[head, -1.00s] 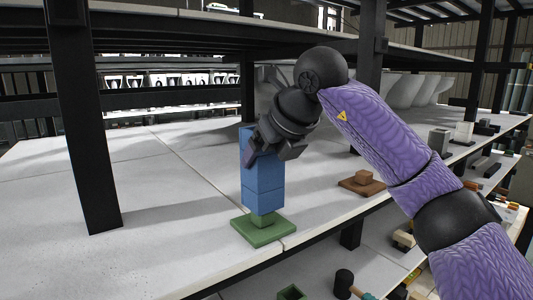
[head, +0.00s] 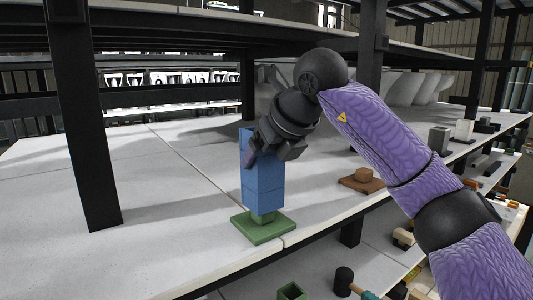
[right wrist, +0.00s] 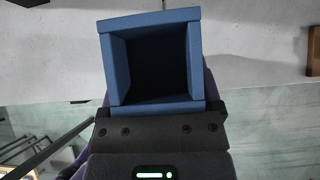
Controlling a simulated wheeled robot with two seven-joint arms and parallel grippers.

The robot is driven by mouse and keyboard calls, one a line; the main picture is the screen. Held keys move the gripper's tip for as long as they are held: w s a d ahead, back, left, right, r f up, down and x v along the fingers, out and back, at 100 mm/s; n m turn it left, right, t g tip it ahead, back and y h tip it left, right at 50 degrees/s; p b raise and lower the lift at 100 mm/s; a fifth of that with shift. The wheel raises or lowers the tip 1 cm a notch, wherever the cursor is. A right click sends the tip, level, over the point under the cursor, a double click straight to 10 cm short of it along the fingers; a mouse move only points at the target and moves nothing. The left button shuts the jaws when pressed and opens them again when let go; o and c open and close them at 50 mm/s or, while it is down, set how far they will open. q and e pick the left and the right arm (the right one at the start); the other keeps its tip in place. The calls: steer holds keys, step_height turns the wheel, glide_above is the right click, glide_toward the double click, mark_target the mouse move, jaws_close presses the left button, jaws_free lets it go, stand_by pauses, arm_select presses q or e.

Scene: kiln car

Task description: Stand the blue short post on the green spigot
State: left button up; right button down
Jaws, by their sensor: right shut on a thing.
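The blue short post (head: 264,183) is a hollow square tube, upright, with a thin seam across its lower half. My right gripper (head: 262,143) is shut on its upper end. The green spigot (head: 262,231) is a square peg on a flat base at the shelf's front edge, directly below the post. Part of the peg shows under the post's lower end; I cannot tell whether the post is around the peg's top or just above it. The right wrist view shows the post's open top (right wrist: 194,62) and dark inside. My left gripper is not in view.
A brown spigot (head: 362,181) stands to the right on the same pale shelf (head: 150,245). A black upright (head: 85,130) rises at the left and another behind my right arm. A lower shelf holds a mallet (head: 344,281) and a green hollow block (head: 291,291).

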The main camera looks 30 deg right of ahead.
steer(key=shift+f+b, duration=1.25)
steer(key=shift+f, duration=0.25)
stand_by(0.3)
jaws_free()
steer(key=shift+s, duration=0.1)
steer(key=shift+p+v, duration=1.2)
steer(key=shift+v, duration=2.75)
steer(key=shift+r, duration=0.1)
